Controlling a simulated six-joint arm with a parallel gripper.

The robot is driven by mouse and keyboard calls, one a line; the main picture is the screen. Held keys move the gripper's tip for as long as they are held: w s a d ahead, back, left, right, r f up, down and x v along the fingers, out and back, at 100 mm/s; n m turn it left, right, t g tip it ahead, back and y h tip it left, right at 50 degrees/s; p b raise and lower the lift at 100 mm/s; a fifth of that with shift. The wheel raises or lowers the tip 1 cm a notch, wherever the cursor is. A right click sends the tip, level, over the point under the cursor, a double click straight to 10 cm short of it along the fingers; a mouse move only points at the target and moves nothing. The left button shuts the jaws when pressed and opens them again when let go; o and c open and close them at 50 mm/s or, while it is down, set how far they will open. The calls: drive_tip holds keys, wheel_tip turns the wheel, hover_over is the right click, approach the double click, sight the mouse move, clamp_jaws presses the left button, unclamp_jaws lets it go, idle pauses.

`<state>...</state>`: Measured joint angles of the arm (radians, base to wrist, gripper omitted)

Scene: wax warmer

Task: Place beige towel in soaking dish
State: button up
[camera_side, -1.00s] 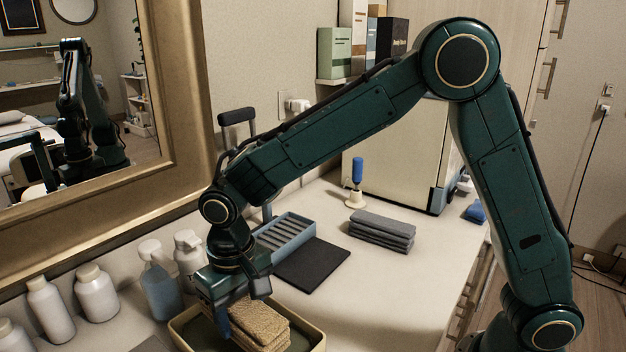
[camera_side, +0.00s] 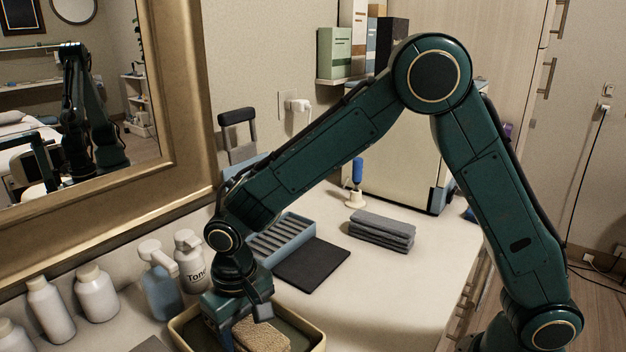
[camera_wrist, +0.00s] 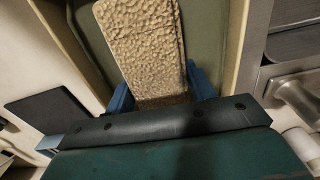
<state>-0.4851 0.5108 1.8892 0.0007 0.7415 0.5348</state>
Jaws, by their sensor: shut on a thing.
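The folded beige towel (camera_side: 262,336) is in my gripper (camera_side: 240,335), low in the soaking dish, a shallow tray with a cream rim (camera_side: 313,331) and dark green inside. In the wrist view the textured towel (camera_wrist: 145,45) sits between the blue fingers of my gripper (camera_wrist: 160,92), which are shut on its sides. The dish's green floor (camera_wrist: 205,30) shows beside the towel there. The towel's underside is hidden, so I cannot tell whether it touches the dish floor.
A black mat (camera_side: 312,262) and a blue slotted tray (camera_side: 283,238) lie behind the dish. Folded grey towels (camera_side: 381,231) stand farther right. Several bottles (camera_side: 97,293) line the mirror side at left. The counter right of the mat is clear.

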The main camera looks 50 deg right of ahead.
sight(243, 323)
drive_tip(key=shift+f, duration=0.1)
drive_tip(key=o, duration=1)
drive_tip(key=shift+o, duration=0.2)
wheel_tip(243, 323, up, 12)
drive_tip(key=shift+r, duration=0.2)
